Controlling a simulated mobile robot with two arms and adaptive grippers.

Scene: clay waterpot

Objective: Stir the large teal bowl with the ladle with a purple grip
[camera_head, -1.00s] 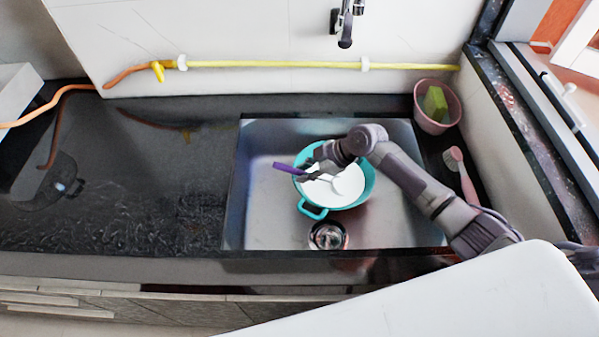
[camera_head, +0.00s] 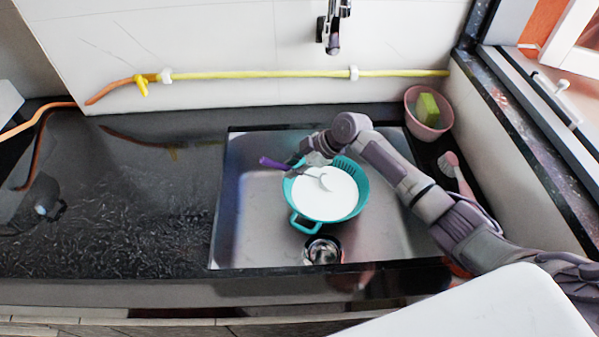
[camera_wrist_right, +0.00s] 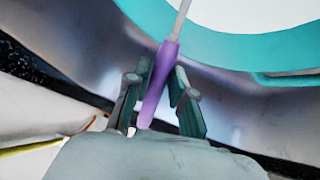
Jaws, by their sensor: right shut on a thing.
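The large teal bowl (camera_head: 304,221) stands in the sink, with white contents and a slotted part at its far right rim. The ladle's purple grip (camera_head: 272,163) sticks out to the left of my right gripper (camera_head: 297,166), and its pale head (camera_head: 326,182) is over or in the white contents. In the right wrist view the purple grip (camera_wrist_right: 160,85) lies between the two fingers of my right gripper (camera_wrist_right: 160,100), which is shut on it. The teal rim (camera_wrist_right: 215,50) shows beyond it. My left gripper is not in view.
The steel sink (camera_head: 245,215) has a drain (camera_head: 322,252) in front of the bowl. A pink bowl with a green sponge (camera_head: 428,108) and a pink brush (camera_head: 452,168) stand at the right. The faucet (camera_head: 333,35) hangs above. The dark counter at left is mostly clear.

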